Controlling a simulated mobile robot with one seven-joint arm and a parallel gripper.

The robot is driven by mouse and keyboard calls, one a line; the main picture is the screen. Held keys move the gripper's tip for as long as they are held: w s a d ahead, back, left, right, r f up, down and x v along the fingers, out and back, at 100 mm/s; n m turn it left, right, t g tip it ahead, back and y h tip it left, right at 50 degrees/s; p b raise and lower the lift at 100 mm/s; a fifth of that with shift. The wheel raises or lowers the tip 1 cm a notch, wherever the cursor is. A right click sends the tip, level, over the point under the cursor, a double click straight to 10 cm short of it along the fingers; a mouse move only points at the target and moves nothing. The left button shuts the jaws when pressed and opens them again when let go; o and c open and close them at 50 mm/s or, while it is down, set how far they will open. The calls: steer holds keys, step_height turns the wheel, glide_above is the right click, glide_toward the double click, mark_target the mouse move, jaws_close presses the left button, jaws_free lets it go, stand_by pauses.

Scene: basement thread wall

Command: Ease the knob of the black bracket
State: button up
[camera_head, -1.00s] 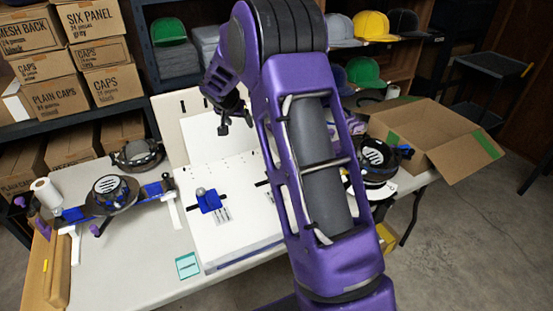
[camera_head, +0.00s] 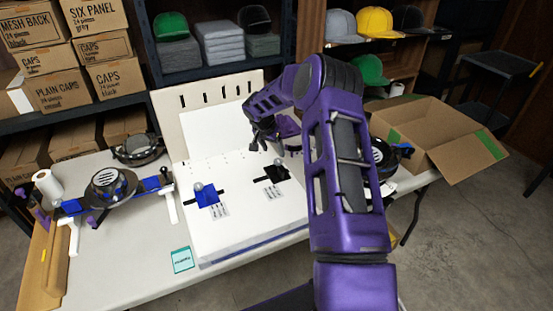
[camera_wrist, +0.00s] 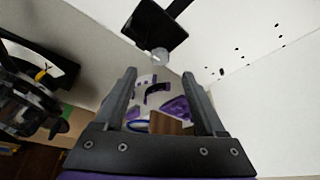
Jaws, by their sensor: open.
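The black bracket (camera_head: 270,174) sits on the right part of the white panel (camera_head: 247,208), with a small round grey knob (camera_head: 279,161) at its upper end. In the wrist view the black bracket (camera_wrist: 152,27) is beyond my fingertips, and its pale knob (camera_wrist: 160,55) shows just past the gap between them. My gripper (camera_head: 262,139) is above the bracket in the head view, apart from it. In the wrist view my gripper (camera_wrist: 158,72) is open with its two fingers spread, and I see nothing gripped.
A blue bracket (camera_head: 207,196) with its own knob stands to the left on the same panel. A slotted upright board (camera_head: 215,112) rises behind. A cap press (camera_head: 110,190) is at the left, and an open cardboard box (camera_head: 437,135) is at the right. A teal card (camera_head: 182,260) lies in front.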

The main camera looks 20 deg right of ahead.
mark_target(278, 161)
steer(key=x, duration=0.6)
steer(key=shift+w+d+f, duration=0.1)
steer(key=shift+d+f, duration=0.05)
steer(key=shift+f, duration=0.25)
jaws_close()
